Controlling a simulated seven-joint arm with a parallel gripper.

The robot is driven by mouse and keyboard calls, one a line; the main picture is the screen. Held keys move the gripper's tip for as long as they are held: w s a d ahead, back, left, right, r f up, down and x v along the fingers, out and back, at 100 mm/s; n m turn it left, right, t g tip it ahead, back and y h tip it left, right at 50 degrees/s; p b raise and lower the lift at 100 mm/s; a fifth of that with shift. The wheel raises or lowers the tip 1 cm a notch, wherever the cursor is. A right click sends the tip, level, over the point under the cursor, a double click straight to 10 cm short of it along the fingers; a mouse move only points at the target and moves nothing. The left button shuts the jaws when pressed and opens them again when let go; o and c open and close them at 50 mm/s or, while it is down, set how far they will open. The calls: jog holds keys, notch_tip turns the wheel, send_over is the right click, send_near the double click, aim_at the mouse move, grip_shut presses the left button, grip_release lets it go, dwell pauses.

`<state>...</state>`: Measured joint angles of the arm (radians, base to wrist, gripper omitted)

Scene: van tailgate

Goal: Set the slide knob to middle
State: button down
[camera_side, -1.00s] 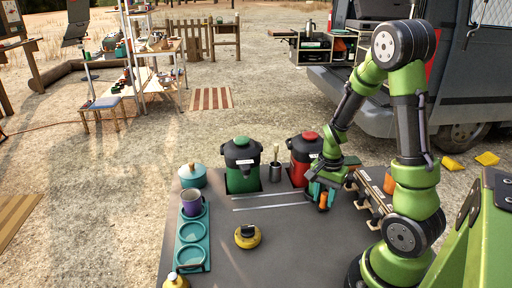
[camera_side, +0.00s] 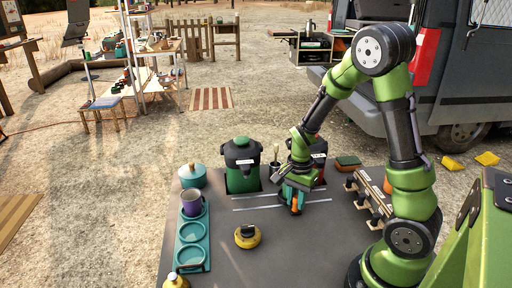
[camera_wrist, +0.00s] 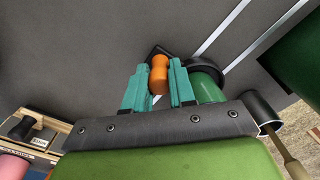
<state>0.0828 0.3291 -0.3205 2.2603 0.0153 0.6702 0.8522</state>
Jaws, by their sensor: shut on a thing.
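The slide knob (camera_side: 295,204) is a small orange handle on a dark base, standing by the two pale rails (camera_side: 252,208) on the grey table top. My gripper (camera_side: 292,196) is over it, and its teal fingers are closed around the knob. In the wrist view, the orange knob (camera_wrist: 159,76) sits between the two fingertips of my gripper (camera_wrist: 158,84), with its black base partly showing behind. In the side view the knob stands right of the visible rails' centre. My gripper hides part of the rails, and no position marks are readable.
A green-lidded canister (camera_side: 241,168) and a cup with a brush (camera_side: 275,172) stand behind the rails. A red canister (camera_side: 319,153) is partly hidden by my arm. A dark rack (camera_side: 372,195) is to the right. A yellow-black round object (camera_side: 247,236) lies in front.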

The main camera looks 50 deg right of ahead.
jog(key=shift+w+a, duration=0.95)
jog(key=shift+w, duration=0.05)
jog(key=c, duration=1.2)
grip_release()
notch_tip(320, 180, up, 17)
